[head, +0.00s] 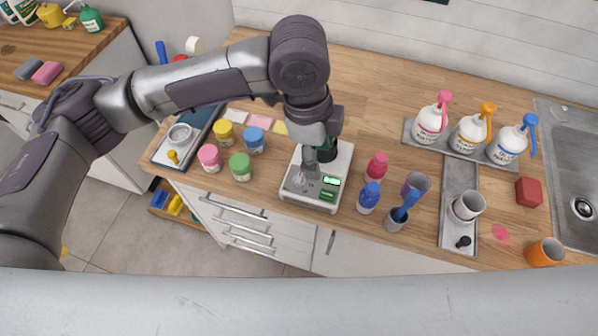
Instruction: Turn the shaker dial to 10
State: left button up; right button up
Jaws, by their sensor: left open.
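The shaker (326,208) is a white box on the wooden counter, with a lit green display (331,182) and a green panel below it on its front. My left gripper (300,173) points down over the shaker's front left part, left of the display. It is open, with no object seen between its fingers. The dial is not clearly visible; the gripper covers or crowds that part of the front. Whether the fingers touch the dial I cannot tell. A dark green vessel (327,151) stands on the shaker's top, partly behind my gripper. My right gripper is out of view.
Pink (209,158), green (241,167), blue and yellow jars stand left of the shaker. Red (377,165) and blue (368,196) bottles and a cup (396,221) stand close on its right. Pump bottles (471,134) and a sink lie farther right.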

aim_at(299, 177)
pick_arm(q)
jog(key=w+a+r+y, duration=0.2)
jog(key=a, duration=0.1)
notch_tip(299, 177, down, 13)
jog(key=p, duration=0.2)
jog(key=shift+w+a+f+p, duration=0.1)
jog(key=shift+w+f+p, duration=0.05)
jog(key=shift+p, duration=0.15)
jog(key=shift+c, duration=0.2)
grip_shut()
